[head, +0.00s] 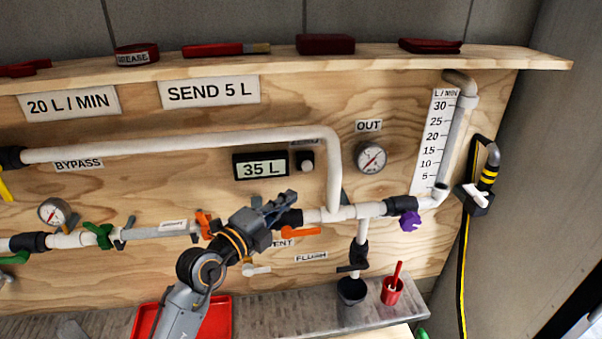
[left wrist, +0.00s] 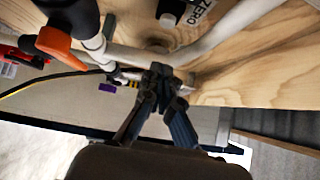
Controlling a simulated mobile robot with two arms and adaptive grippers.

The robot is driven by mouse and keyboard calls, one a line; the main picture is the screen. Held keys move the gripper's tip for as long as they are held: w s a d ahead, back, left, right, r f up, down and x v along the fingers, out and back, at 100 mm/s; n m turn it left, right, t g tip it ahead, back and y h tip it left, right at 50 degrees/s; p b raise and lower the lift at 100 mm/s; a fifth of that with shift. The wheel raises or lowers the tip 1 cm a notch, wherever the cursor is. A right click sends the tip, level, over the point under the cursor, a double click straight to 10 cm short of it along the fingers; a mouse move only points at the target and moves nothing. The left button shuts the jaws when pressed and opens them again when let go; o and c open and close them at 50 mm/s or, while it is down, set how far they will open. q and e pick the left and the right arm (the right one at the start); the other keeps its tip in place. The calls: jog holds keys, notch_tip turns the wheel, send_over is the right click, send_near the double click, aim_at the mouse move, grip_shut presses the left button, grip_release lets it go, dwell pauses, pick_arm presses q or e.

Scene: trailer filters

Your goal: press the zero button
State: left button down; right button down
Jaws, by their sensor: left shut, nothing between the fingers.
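The zero button (head: 307,162) is a small dark square piece with a round light part, just right of the display (head: 261,167) reading "35 L". In the left wrist view the button (left wrist: 170,14) shows at the top edge, partly cut off, beside a label (left wrist: 198,10) reading "ZERO". My left gripper (head: 287,199) is in front of the pipe board, below and slightly left of the button and apart from it. Its fingertips (left wrist: 161,74) are together with nothing between them. My right gripper is not in view.
A white pipe (head: 180,147) runs above the display and bends down right of the button. A gauge (head: 371,158) sits further right. A red cup (head: 392,290) stands on the lower ledge.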

aim_at(311, 167)
pick_arm(q)
jog(key=w+d, duration=0.1)
jog(key=w, duration=0.1)
jog(key=w+d, duration=0.1)
jog(key=w, duration=0.2)
jog(key=w+d+p, duration=0.1)
jog(key=w, duration=0.2)
jog(key=shift+w+d+r, duration=0.1)
jog(key=shift+w+r, duration=0.05)
jog(key=shift+w, duration=0.45)
